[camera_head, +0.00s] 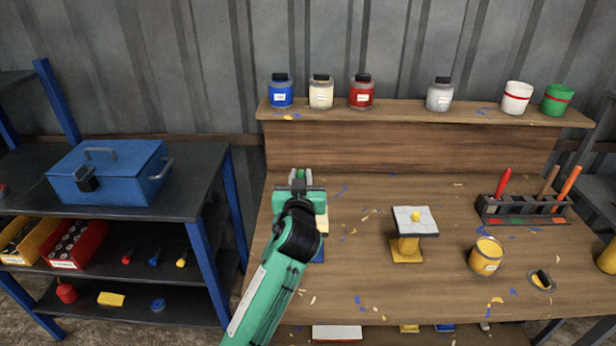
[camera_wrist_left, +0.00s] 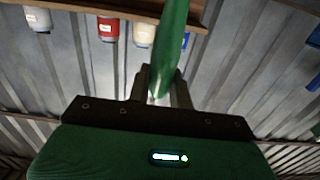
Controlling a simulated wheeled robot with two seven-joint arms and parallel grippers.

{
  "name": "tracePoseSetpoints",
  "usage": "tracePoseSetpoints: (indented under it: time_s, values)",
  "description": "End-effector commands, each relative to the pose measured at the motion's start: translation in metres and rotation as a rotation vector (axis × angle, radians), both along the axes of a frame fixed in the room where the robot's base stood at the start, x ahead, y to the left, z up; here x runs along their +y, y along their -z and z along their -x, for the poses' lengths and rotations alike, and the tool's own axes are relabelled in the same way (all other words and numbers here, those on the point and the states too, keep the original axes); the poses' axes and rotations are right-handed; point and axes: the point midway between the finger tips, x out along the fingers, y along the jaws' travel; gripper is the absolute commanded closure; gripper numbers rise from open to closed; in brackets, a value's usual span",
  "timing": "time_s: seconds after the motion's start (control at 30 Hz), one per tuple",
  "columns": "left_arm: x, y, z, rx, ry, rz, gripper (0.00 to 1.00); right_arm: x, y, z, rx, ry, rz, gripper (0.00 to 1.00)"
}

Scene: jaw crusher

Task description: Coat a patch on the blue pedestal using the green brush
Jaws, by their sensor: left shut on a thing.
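My left gripper (camera_head: 301,178) is over the left part of the wooden workbench. It is shut on the green brush (camera_head: 301,174). The brush's green handle also shows large between the fingers in the left wrist view (camera_wrist_left: 172,45); its bristles cannot be made out. The blue pedestal (camera_head: 318,252) stands behind my left forearm and wrist in the head view. Only a strip of its pale top (camera_head: 322,222) and some blue below show, so I cannot tell whether it bears paint. My right gripper is not in view.
A yellow pedestal (camera_head: 407,250) bears a pale slab with a yellow spot. Right of it are a yellow paint can (camera_head: 486,257) and a dark rack (camera_head: 524,211) of brushes. Jars and two pots line the shelf (camera_head: 400,111). A blue toolbox (camera_head: 110,172) sits on the left shelving.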

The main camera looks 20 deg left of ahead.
Motion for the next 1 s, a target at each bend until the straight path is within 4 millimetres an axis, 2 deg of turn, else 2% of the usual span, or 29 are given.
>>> tracePoseSetpoints:
  time_s: [0.17, 0.5, 0.83, 1.0]
  values:
    - [0.006, 0.000, 0.002, 0.000, 0.000, 0.000, 1.00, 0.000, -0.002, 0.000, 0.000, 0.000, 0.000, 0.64]
    - [0.030, 0.001, 0.008, 0.001, -0.001, -0.001, 1.00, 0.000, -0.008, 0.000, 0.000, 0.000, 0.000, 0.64]
    - [0.031, 0.001, 0.009, 0.002, 0.000, 0.001, 1.00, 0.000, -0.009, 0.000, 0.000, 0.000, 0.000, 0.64]
    - [0.030, -0.010, 0.009, 0.001, 0.000, 0.001, 1.00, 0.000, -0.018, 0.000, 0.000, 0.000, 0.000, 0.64]
